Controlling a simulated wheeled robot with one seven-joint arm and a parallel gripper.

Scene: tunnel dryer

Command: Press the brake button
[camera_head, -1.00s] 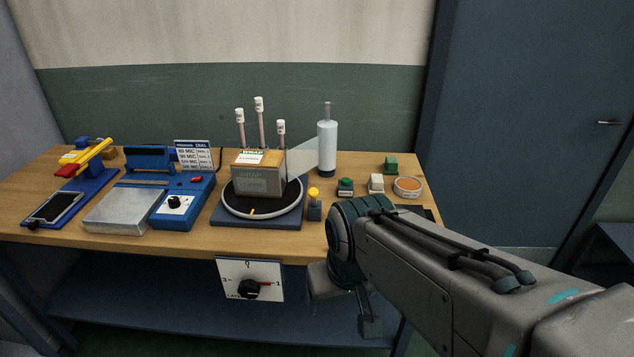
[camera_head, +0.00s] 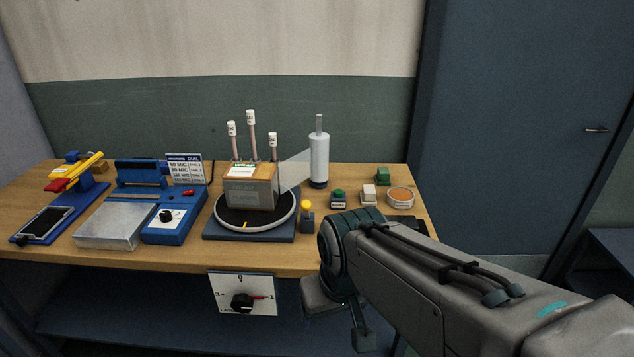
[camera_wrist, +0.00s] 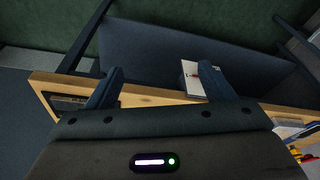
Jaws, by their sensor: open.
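No label reading "brake" can be made out. A small dark block with a yellow button (camera_head: 306,205) stands at the right front corner of the turntable (camera_head: 221,222). A green button (camera_head: 338,196) on a dark base sits further right. My gripper (camera_wrist: 158,72) is open and empty in the wrist view, its two fingers spread. In the head view it hangs in front of the table's front edge, low and right of the dial plate, partly hidden by my arm. It is apart from both buttons.
The dial plate (camera_head: 243,294) hangs on the table front and shows behind a finger in the wrist view (camera_wrist: 192,78). A white cylinder (camera_head: 319,160) is behind. A blue sealer (camera_head: 180,217) is left.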

